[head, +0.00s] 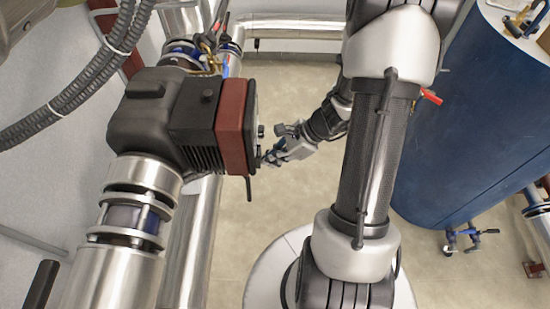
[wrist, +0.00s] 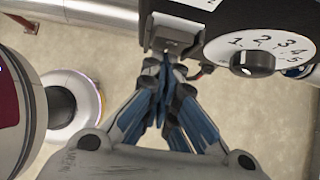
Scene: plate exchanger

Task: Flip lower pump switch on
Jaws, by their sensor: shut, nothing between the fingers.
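The pump (head: 185,115) has a dark grey body and a red front band, and sits on the vertical pipe at left in the head view. Its front face shows edge-on there. In the wrist view a white dial (wrist: 262,48) numbered 1 to 5, with a dark knob, is on the pump face at the upper right. My gripper (head: 268,158) is at the pump's front face. In the wrist view its blue fingers (wrist: 165,66) are shut and empty, with tips close to a small grey block at the pump's lower edge. I cannot tell whether they touch. The switch and its position cannot be made out clearly.
A large blue tank (head: 465,130) stands at right, with small valves at its base. Silver pipes (head: 125,275) run below and behind the pump. A grey corrugated hose (head: 85,85) crosses the upper left. Open floor (head: 325,185) lies between pump and tank.

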